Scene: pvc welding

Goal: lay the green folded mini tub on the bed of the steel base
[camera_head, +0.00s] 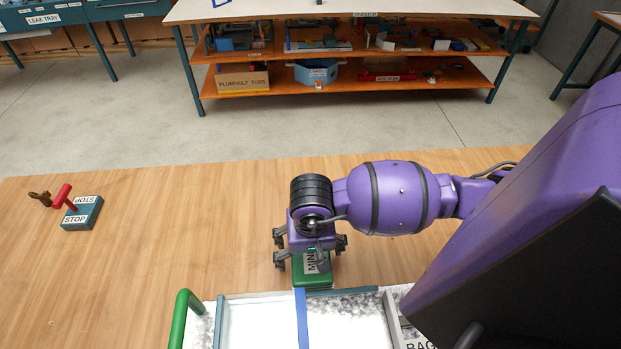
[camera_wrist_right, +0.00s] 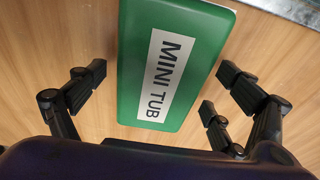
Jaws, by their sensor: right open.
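The green folded mini tub (camera_head: 314,282) lies on the wooden table near the front, marked MINI TUB. In the right wrist view the tub (camera_wrist_right: 170,70) is a flat green block with a white label. My right gripper (camera_head: 311,256) is open over the tub. In the wrist view its black fingers (camera_wrist_right: 160,78) stand on both sides of the tub, with wood showing between. A framed fixture with a bright white bed (camera_head: 262,325) is cut off at the bottom edge, just in front of the tub; I cannot tell for sure that it is the steel base. My left gripper is out of view.
A green bar handle (camera_head: 180,312) rises at the fixture's left, and a blue strip (camera_head: 301,318) crosses its bed. A STOP block (camera_head: 82,213) with a red lever stands at far left. The table's middle left is clear. A shelved bench (camera_head: 345,58) stands beyond.

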